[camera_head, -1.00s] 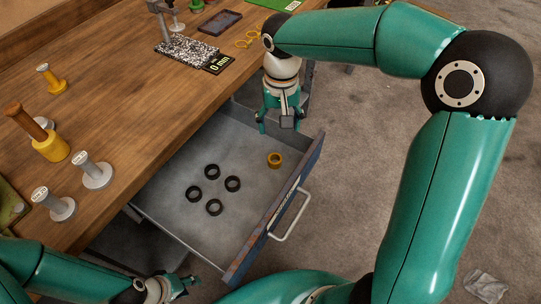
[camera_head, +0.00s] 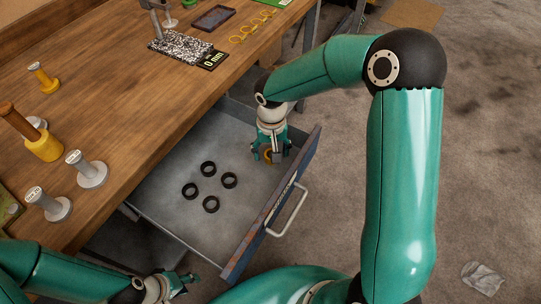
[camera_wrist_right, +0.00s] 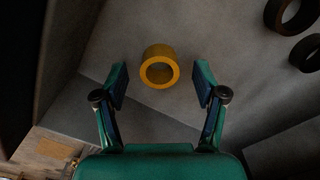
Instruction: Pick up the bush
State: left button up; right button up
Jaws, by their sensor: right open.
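The brass-yellow bush (camera_wrist_right: 160,67) is a short ring in the open drawer (camera_head: 238,237). In the head view the bush (camera_head: 267,155) is mostly hidden behind my right gripper (camera_head: 270,157). In the right wrist view my right gripper (camera_wrist_right: 161,88) is open, with one finger on each side of the bush and a gap on both sides. I cannot tell how far the fingertips are above the drawer floor. My left gripper (camera_head: 185,280) is low at the bottom of the head view, in front of the drawer and away from the bush; its jaw state is unclear.
Several black rings (camera_head: 208,169) lie in the drawer left of the bush. The drawer handle (camera_head: 290,212) sticks out at the front. The wooden bench (camera_head: 130,95) holds grey plug gauges (camera_head: 87,170), a yellow holder (camera_head: 43,145) and a dial stand (camera_head: 185,48).

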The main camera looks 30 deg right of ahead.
jog(key=shift+f, duration=0.5)
jog(key=shift+c, duration=0.2)
jog(key=shift+s, duration=0.1)
jog(key=c, duration=1.3)
jog(key=shift+o, duration=0.2)
jog(key=shift+r, duration=0.25)
